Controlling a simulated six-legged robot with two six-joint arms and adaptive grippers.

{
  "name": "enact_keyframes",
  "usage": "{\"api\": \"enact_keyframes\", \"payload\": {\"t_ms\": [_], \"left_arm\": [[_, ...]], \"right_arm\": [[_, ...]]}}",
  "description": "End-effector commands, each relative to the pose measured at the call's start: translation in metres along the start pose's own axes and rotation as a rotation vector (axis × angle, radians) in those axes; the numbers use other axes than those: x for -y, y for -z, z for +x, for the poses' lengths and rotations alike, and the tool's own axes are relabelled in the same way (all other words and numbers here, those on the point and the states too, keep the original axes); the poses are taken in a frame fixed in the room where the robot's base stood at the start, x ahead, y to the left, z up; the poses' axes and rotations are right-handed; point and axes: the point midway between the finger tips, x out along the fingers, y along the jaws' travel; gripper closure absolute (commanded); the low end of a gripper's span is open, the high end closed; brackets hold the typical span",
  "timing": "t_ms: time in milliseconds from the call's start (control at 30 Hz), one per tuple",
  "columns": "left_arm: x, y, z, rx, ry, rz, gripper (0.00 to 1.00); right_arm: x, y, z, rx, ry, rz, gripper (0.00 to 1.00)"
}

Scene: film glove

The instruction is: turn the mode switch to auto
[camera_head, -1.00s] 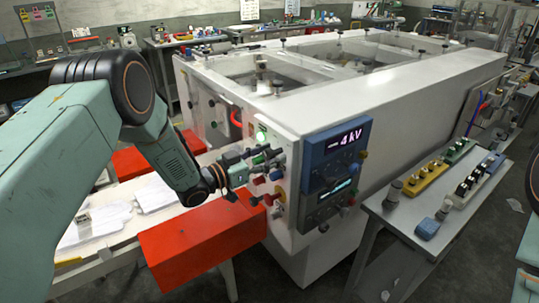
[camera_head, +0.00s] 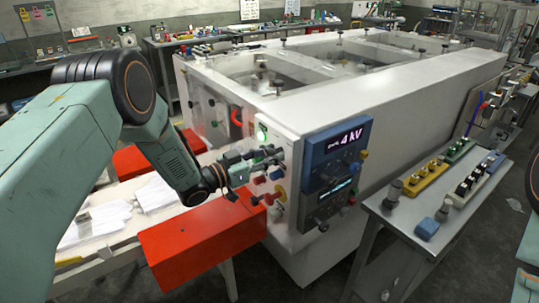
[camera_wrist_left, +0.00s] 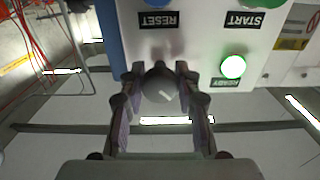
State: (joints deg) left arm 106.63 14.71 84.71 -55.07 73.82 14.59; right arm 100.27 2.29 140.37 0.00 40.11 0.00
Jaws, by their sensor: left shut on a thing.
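The mode switch shows in the left wrist view as a round dark grey knob (camera_wrist_left: 160,84) with a pale line mark set at a slant. My left gripper (camera_wrist_left: 160,88) has its two fingers on either side of the knob and is shut on it. In the head view the gripper (camera_head: 266,157) is at the left end face of the white machine (camera_head: 420,95), and its fingers hide the knob there. No auto label can be read. My right gripper is not in view.
Near the knob are a lit green READY lamp (camera_wrist_left: 232,67) and RESET (camera_wrist_left: 158,20) and START (camera_wrist_left: 245,21) labels, upside down. A blue display panel (camera_head: 337,155) reads 4 kV. A red block (camera_head: 205,240) lies below my left gripper. A side table (camera_head: 400,230) stands right.

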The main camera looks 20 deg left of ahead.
Motion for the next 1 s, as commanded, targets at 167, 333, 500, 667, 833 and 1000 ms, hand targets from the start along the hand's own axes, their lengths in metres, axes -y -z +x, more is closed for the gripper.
{"api": "enact_keyframes", "payload": {"t_ms": [167, 333, 500, 667, 833, 1000], "left_arm": [[0.001, 0.001, -0.001, -0.004, 0.003, 0.042, 0.99], [0.001, 0.0, -0.001, -0.005, 0.003, 0.139, 0.99], [0.001, 0.0, 0.0, -0.006, 0.003, 0.285, 0.99], [0.001, 0.001, 0.0, -0.007, 0.004, 0.439, 0.99], [0.001, 0.0, 0.0, -0.005, 0.004, 0.6, 0.99], [0.001, 0.0, 0.0, -0.005, 0.005, 0.761, 0.99]], "right_arm": [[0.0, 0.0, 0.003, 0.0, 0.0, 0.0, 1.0], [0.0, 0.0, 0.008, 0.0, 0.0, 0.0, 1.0], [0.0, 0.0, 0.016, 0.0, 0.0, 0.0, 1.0], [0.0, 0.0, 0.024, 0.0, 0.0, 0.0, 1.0], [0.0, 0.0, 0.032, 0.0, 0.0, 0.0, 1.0], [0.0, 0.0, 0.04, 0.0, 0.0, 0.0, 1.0]]}}
